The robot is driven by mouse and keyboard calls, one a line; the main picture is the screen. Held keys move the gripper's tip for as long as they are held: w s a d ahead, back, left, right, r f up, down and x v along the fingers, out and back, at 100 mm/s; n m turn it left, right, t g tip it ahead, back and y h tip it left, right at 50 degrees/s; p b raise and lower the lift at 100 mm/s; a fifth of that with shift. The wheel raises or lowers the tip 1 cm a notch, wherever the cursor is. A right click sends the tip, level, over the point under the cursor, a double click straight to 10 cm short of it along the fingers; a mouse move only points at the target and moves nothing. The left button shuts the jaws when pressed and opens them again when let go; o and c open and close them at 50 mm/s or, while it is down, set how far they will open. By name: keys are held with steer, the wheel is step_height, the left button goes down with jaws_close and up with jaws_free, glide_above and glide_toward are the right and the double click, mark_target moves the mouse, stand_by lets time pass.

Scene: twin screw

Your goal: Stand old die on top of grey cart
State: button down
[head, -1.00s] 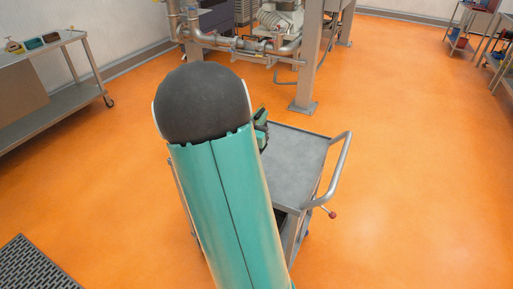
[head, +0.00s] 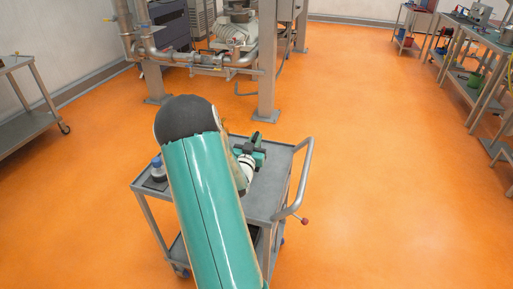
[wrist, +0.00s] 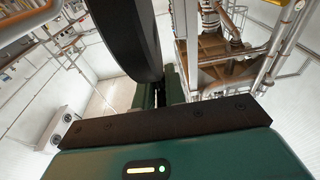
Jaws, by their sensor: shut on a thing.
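The grey cart (head: 277,195) stands in front of me in the head view, with a flat top, a lower shelf and a handle on its right. My arm covers much of its top. My gripper (wrist: 160,92) is shut on a dark, thick round disc, the old die (wrist: 128,32), whose rim rises up between the fingers in the wrist view. In the head view my green and dark gripper (head: 256,150) shows over the far part of the cart top. The die cannot be made out there, and I cannot tell its height above the top.
A blue-capped bottle (head: 157,168) stands on a dark patch at the cart top's left corner. The cart handle (head: 305,175) sticks up at right. A metal frame with pipes (head: 266,75) stands behind. Side tables line both walls. Orange floor is free around the cart.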

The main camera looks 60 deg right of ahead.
steer(key=shift+s+d+f, duration=0.1)
steer(key=shift+d+f, duration=0.05)
steer(key=shift+f, duration=0.75)
steer(key=shift+d+f, duration=0.1)
steer(key=shift+f, duration=0.95)
steer(key=c, duration=1.9)
jaws_free()
steer(key=shift+f, duration=0.15)
steer(key=o, duration=0.4)
steer(key=shift+o, duration=0.2)
steer(key=shift+a+r, duration=0.15)
steer(key=shift+r, duration=0.05)
steer(key=v, duration=0.7)
steer(key=shift+a, duration=0.1)
